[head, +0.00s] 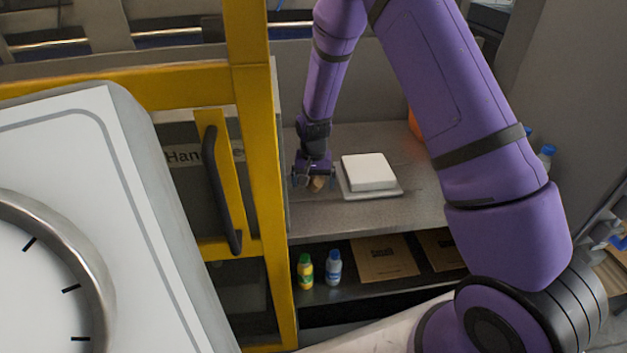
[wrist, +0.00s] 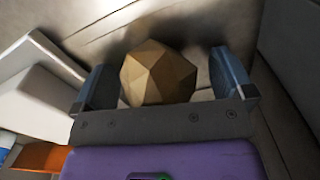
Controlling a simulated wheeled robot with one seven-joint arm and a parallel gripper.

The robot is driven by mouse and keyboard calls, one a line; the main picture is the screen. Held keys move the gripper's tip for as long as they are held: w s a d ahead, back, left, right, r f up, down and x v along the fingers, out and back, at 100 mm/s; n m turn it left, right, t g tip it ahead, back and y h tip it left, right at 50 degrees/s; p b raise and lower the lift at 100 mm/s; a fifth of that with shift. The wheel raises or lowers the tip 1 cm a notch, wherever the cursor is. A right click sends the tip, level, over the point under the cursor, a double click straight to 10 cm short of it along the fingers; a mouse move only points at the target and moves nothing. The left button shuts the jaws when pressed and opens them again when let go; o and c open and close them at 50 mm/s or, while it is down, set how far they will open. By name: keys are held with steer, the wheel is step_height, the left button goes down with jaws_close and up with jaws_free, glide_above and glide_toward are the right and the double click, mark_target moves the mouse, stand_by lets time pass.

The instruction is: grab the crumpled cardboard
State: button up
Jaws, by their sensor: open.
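The crumpled cardboard (wrist: 157,75) is a tan, faceted lump on the grey surface. In the wrist view it sits between the two blue fingers of my gripper (wrist: 165,85), with a gap to the finger on each side. My gripper is open. In the head view my gripper (head: 314,178) is low over the grey shelf (head: 375,212), and a bit of the cardboard (head: 319,184) shows just below it. My gripper hides most of the cardboard there.
A white box on a base (head: 368,172) stands just right of my gripper. A yellow-framed door (head: 262,150) with a black handle is at the left. Two small bottles (head: 305,272) and flat cardboard (head: 384,258) lie on the lower shelf. An orange object (head: 415,125) is behind my arm.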

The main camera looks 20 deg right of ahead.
steer(key=c, duration=1)
